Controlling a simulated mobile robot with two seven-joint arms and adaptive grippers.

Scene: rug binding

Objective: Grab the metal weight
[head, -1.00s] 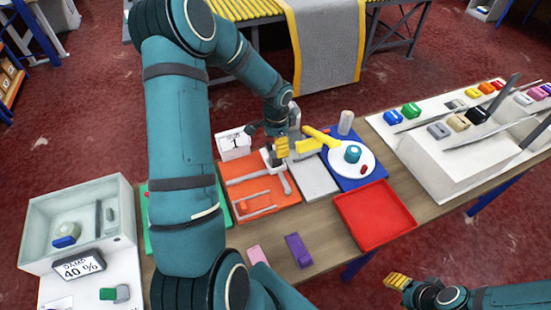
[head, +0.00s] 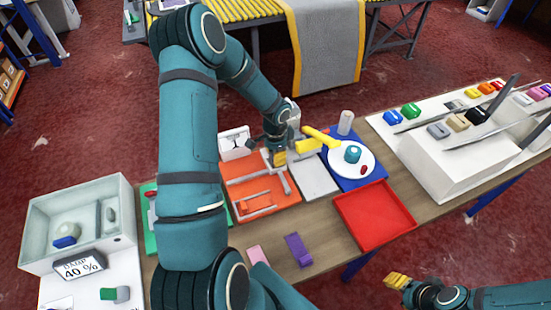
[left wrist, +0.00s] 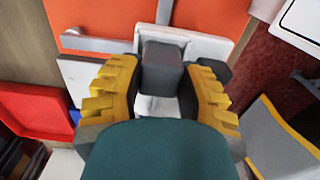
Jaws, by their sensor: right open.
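A dark grey block (left wrist: 162,68), which looks like the metal weight, stands on a white piece (left wrist: 205,45) at the orange tray. In the left wrist view my left gripper (left wrist: 163,75) has a yellow finger on each side of the block, very close to it. Whether the fingers press on it cannot be told. In the head view my left gripper (head: 279,157) is low over the back right of the orange tray (head: 270,206) and hides the block. My right gripper (head: 396,281) is open and empty, off the table at the lower right.
A grey plate (head: 316,180), a blue mat with a white dish (head: 370,168) and a yellow-handled tool (head: 318,138) lie close on the right. A red tray (head: 375,215) is nearer. A white card (head: 234,140) stands behind the orange tray. Purple (head: 298,250) and pink pieces lie in front.

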